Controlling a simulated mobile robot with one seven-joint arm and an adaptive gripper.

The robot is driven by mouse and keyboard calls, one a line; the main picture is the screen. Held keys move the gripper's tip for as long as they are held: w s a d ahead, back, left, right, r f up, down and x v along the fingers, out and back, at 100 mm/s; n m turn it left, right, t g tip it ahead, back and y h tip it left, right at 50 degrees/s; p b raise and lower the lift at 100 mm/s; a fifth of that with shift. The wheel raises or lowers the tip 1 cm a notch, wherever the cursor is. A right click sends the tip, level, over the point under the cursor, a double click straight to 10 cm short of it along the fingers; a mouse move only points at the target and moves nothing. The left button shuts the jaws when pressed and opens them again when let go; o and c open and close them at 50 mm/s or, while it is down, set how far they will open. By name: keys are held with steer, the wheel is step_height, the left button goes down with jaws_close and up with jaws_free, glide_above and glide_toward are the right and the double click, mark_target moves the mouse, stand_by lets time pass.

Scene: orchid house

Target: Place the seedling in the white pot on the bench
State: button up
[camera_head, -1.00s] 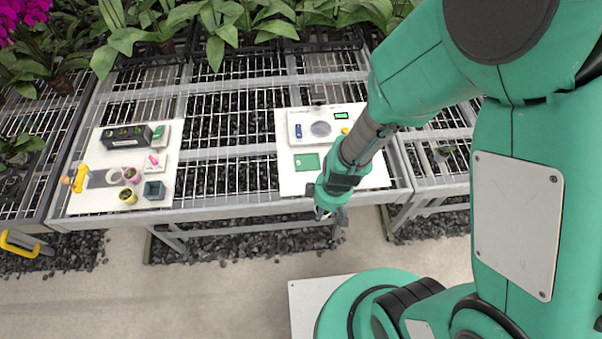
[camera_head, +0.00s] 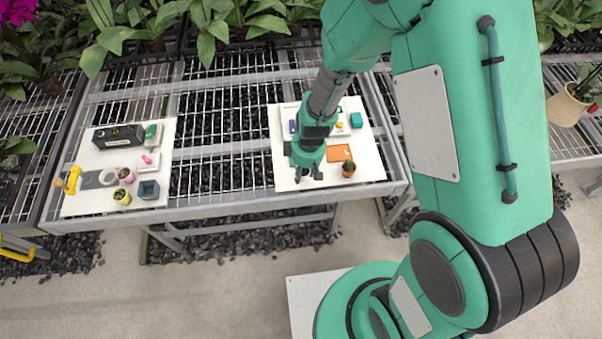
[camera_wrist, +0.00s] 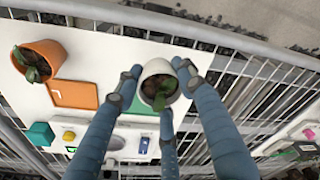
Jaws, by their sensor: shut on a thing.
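In the wrist view the fingers of my gripper (camera_wrist: 161,80) are closed around a small white pot (camera_wrist: 157,67) with a green seedling (camera_wrist: 160,96) in it. In the head view my gripper (camera_head: 308,173) is over the front part of the right-hand white board (camera_head: 284,176) on the bench. The pot appears in front of a green card (camera_wrist: 141,107), which is partly covered. I cannot tell whether the pot touches the board. In the head view the arm and gripper hide the pot.
An orange pot with a plant (camera_head: 348,169) and an orange card (camera_head: 340,153) are right of my gripper. A teal block (camera_head: 356,119) is behind. Another board (camera_head: 83,206) at left holds several pots and a dark box (camera_head: 118,137). Open bench mesh (camera_head: 222,145) lies between.

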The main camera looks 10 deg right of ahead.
mark_target(304, 170)
steer(key=shift+w+a, duration=0.2)
steer(key=shift+w, duration=0.55)
steer(key=shift+f, duration=0.2)
steer(key=shift+f+b, duration=0.65)
steer(key=shift+f, duration=1)
steer(key=shift+f, duration=0.15)
steer(key=o, duration=1.2)
steer(key=shift+r, duration=0.25)
steer(key=r+p, duration=0.1)
steer(key=r, duration=0.3)
steer(key=r+p, duration=0.1)
steer(key=r, duration=0.3)
steer(key=s+d+r+p, duration=0.1)
steer(key=r, duration=0.2)
steer(key=shift+r, duration=0.4)
steer(key=shift+d+r, duration=0.1)
